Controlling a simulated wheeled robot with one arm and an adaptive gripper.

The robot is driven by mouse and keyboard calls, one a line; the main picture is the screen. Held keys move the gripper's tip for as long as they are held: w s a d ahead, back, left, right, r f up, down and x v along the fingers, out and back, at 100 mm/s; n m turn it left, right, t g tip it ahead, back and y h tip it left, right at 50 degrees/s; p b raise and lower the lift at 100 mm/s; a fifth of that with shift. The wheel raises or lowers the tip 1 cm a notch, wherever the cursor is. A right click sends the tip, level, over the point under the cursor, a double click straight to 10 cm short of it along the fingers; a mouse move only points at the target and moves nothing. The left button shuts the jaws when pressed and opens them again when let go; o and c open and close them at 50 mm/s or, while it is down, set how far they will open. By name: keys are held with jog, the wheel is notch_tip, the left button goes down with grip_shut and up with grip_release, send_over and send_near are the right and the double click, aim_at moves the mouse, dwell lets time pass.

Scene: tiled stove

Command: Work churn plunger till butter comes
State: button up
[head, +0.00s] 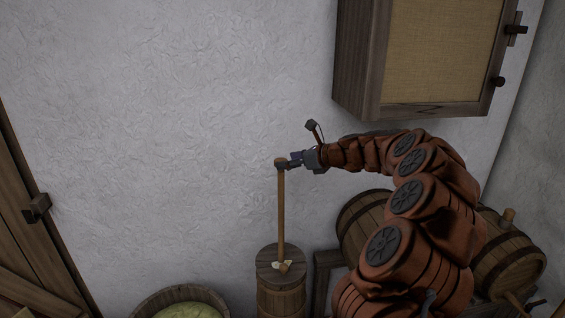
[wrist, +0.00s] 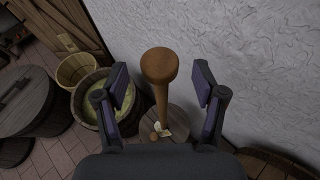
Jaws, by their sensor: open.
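The churn (head: 281,296) is a narrow wooden tub with a round lid, standing on the floor near the white wall. Its plunger (head: 281,215) is a long upright wooden staff with a rounded knob on top, rising through the lid. Pale yellowish bits (wrist: 163,129) lie on the lid by the staff. My gripper (head: 288,163) is at the knob, reaching in from the right. In the wrist view the plunger knob (wrist: 159,63) stands between my two parted fingers (wrist: 160,92), with a gap visible on each side. The inside of the churn is hidden.
A tub of greenish-yellow content (head: 182,305) stands left of the churn. A barrel (head: 366,222) on a stand is to the right, behind my arm. A wall cabinet (head: 353,60) hangs above. A wooden door (head: 40,235) is at left. The wall above the plunger is clear.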

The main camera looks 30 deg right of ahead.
jog(key=v, duration=0.8)
jog(key=shift+s, duration=0.35)
jog(key=shift+r, duration=0.1)
